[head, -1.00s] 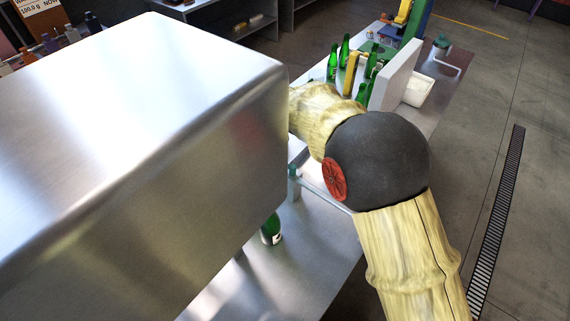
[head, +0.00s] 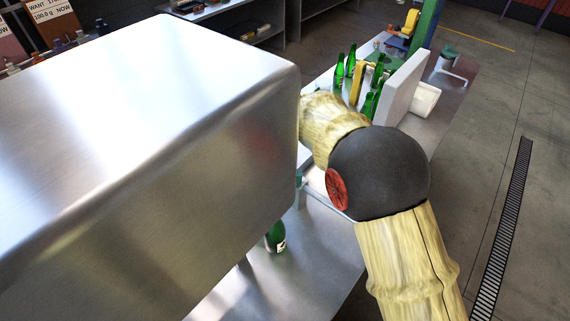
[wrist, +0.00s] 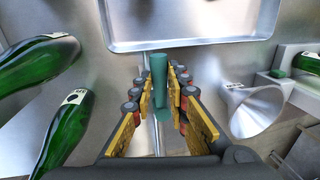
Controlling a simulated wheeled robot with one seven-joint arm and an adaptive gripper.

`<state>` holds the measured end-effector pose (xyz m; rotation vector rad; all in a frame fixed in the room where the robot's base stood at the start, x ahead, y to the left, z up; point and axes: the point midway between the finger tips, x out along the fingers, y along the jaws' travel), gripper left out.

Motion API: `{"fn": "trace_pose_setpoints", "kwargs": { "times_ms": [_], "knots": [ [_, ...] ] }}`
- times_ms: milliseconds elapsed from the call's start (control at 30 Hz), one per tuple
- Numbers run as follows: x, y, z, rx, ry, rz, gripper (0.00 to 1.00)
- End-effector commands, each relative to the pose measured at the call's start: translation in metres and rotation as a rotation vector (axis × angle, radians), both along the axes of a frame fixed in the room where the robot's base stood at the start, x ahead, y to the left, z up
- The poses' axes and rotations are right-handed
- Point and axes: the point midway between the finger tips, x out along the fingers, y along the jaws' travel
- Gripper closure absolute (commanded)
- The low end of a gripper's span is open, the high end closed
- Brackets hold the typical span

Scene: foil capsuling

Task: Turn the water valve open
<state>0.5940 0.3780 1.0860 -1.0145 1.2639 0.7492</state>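A teal upright bar (wrist: 159,82), which looks like the water valve's handle, shows in the wrist view. My gripper (wrist: 160,77) is open, with its yellow-padded fingers on either side of the bar. I cannot tell whether either pad touches it. A thin pipe runs near the bar's lower end. In the head view, my gripper is hidden behind the large metal box, and only a bit of a teal fitting (head: 298,180) with a pipe shows beside the box edge.
A large steel box (head: 150,150) fills the left of the head view. Green bottles (wrist: 66,130) lie left of my gripper in the wrist view. A steel tray (wrist: 190,25) is beyond, and a metal funnel (wrist: 255,108) is at right. More bottles stand by a grey panel (head: 402,85).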

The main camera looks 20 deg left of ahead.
Motion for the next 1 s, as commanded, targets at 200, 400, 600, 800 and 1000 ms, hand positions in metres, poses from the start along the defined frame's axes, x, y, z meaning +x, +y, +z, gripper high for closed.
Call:
{"fn": "trace_pose_setpoints", "kwargs": {
  "times_ms": [200,400,600,800,1000],
  "knots": [
    [0.0,0.0,0.0,-0.001,-0.001,0.001,0.71],
    [0.0,0.0,0.0,0.0,0.0,0.001,0.67],
    [0.0,0.0,0.002,-0.001,-0.001,0.001,0.67],
    [-0.004,0.003,0.027,0.003,-0.003,0.002,0.67],
    [-0.011,0.006,0.067,0.003,-0.003,0.002,0.67]
  ]
}}
